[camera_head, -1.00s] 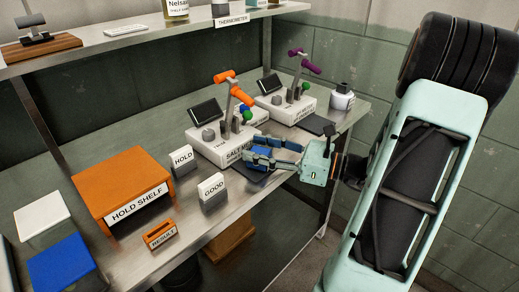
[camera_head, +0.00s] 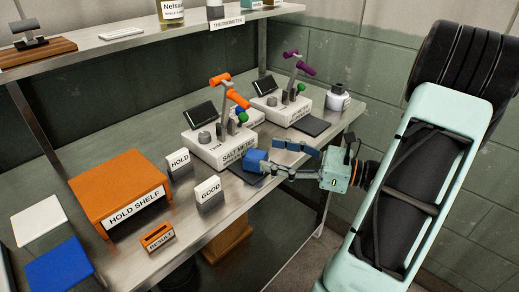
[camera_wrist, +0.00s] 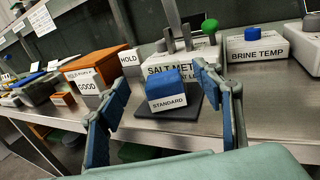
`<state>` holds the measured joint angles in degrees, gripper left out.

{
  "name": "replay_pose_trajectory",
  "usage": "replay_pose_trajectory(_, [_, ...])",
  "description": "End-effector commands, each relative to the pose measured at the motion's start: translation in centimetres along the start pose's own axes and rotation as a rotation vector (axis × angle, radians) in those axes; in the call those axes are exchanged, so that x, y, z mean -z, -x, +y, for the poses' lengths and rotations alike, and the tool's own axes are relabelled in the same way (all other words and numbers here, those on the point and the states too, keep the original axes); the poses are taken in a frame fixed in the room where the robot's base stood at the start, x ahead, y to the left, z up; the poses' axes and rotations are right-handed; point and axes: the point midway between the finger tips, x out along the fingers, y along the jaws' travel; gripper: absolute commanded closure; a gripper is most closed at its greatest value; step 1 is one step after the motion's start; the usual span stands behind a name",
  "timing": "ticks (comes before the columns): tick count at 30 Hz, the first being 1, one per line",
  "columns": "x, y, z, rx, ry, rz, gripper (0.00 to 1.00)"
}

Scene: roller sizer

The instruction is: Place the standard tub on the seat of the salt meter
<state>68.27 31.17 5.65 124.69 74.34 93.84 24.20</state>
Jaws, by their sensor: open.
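The standard tub (camera_wrist: 168,92), blue on top with a white STANDARD label, rests on the dark flat seat (camera_wrist: 194,107) at the front of the salt meter (camera_wrist: 165,68). In the head view the tub (camera_head: 256,158) shows as a small blue block in front of the white salt meter (camera_head: 222,148), which has an orange handle; part of the seat (camera_head: 242,176) shows too. My gripper (camera_head: 275,156) is open and empty, to the right of the tub. In the wrist view its blue-padded fingers (camera_wrist: 160,82) are spread to either side, with the tub beyond and between them, apart from both.
A second white meter (camera_head: 283,113) with a purple handle and a white jar (camera_head: 338,99) stand behind. HOLD (camera_head: 180,163) and GOOD (camera_head: 209,191) signs and the orange hold shelf (camera_head: 116,183) are to the left. The bench's front edge is close to my gripper.

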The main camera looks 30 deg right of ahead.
Motion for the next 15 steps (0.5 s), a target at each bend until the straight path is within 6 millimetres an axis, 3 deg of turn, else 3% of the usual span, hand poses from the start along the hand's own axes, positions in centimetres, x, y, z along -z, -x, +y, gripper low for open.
replay_pose_trajectory(6, [-0.1, 4.4, -0.1, 0.002, 0.0, 0.0, 0.4])
replay_pose_trajectory(15, [0.0, 6.6, 0.0, 0.0, 0.0, -0.001, 0.4])
